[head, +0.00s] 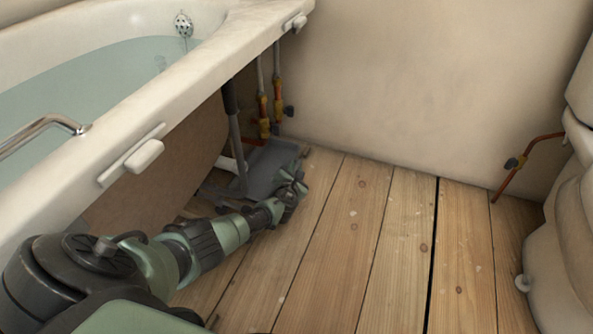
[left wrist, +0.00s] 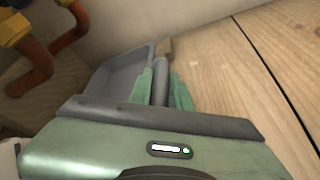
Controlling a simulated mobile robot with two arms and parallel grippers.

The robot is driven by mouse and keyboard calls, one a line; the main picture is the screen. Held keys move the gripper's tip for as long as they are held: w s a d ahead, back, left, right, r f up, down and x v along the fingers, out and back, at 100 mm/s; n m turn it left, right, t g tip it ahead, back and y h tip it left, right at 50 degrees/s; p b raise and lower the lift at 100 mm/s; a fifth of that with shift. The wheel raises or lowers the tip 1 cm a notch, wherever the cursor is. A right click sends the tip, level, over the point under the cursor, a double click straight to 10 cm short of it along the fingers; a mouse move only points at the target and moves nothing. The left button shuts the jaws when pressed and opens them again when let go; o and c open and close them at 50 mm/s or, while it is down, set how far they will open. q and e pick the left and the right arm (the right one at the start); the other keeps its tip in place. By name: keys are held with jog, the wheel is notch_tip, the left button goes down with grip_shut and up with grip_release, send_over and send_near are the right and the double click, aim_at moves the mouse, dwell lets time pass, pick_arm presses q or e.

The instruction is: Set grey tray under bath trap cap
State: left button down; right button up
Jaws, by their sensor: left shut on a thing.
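The grey tray (head: 266,170) is on or close to the floorboards by the open end of the bath, near the back wall. My left gripper (head: 296,184) is shut on its near right side. In the left wrist view the tray (left wrist: 115,72) lies to the left of the fingers, and my left gripper (left wrist: 160,80) has its green fingers at the tray's rim. The tray looks empty and roughly level. I cannot make out the bath trap cap; the bath's rim and side hide much of the space under it. My right gripper is not in view.
The bath (head: 185,85) holds water, and its rim overhangs the left side. A grey upright pipe (head: 236,145) stands beside the tray. Copper pipes with valves (head: 264,115) stand behind it. A white fixture (head: 560,240) is at the right. The middle floorboards (head: 345,250) are clear.

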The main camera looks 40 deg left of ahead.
pick_arm(q)
jog(key=shift+f, duration=0.1)
jog(key=c, duration=1.2)
grip_release()
jog(key=shift+c, duration=0.2)
jog(key=shift+s+d+r+p, duration=0.15)
jog(key=shift+s+r+p, duration=0.15)
jog(key=shift+p, duration=0.2)
jog(key=p+v, duration=0.5)
jog(key=v, duration=0.1)
jog(key=shift+s, duration=0.1)
jog(key=shift+s+d+p, duration=0.2)
jog(key=shift+s+p, duration=0.2)
jog(key=shift+f, duration=0.1)
